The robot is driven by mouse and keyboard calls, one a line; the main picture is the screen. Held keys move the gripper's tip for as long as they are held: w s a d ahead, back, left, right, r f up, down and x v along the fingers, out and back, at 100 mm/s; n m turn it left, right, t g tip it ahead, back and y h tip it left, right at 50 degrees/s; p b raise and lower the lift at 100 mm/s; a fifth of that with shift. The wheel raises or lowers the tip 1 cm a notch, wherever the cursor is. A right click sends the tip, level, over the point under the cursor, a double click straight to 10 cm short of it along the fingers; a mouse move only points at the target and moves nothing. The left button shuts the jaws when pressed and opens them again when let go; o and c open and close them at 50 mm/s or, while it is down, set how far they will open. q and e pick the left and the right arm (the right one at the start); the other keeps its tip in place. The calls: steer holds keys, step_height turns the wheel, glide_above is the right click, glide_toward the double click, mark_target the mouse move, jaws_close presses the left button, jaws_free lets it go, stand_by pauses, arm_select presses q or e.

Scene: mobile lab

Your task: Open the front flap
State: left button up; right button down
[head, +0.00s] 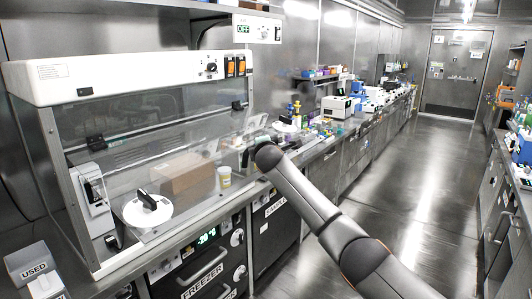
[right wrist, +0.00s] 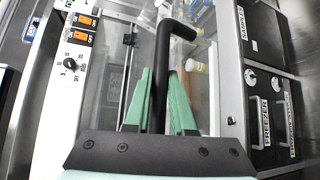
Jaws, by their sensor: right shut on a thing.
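The hood's front flap (head: 150,130) is a clear panel below the white top housing (head: 130,72) in the head view. A box and a yellow-lidded cup (head: 224,176) show through or beside it. My right arm reaches in from the lower right to the hood's right end. In the right wrist view, the green fingers of my right gripper (right wrist: 160,78) are closed on either side of a black bent handle (right wrist: 180,28). Where the handle joins the flap is hidden. In the head view the wrist covers most of the gripper. My left gripper is not in view.
The hood stands on a steel bench over a freezer (head: 205,270) with bar handles. A round white device (head: 148,212) sits at the hood's front. Bottles and instruments crowd the bench to the right. The aisle floor (head: 425,190) is clear.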

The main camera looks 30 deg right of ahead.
steer(key=shift+r, duration=0.7)
steer(key=shift+a, duration=0.1)
steer(key=c, duration=0.9)
jaws_free()
steer(key=shift+w+f+g, duration=0.1)
steer(key=shift+g, duration=0.2)
steer(key=shift+o, duration=0.7)
steer(key=b+v, duration=0.2)
steer(key=v, duration=1)
steer(key=shift+s, duration=0.3)
steer(key=shift+a, duration=0.1)
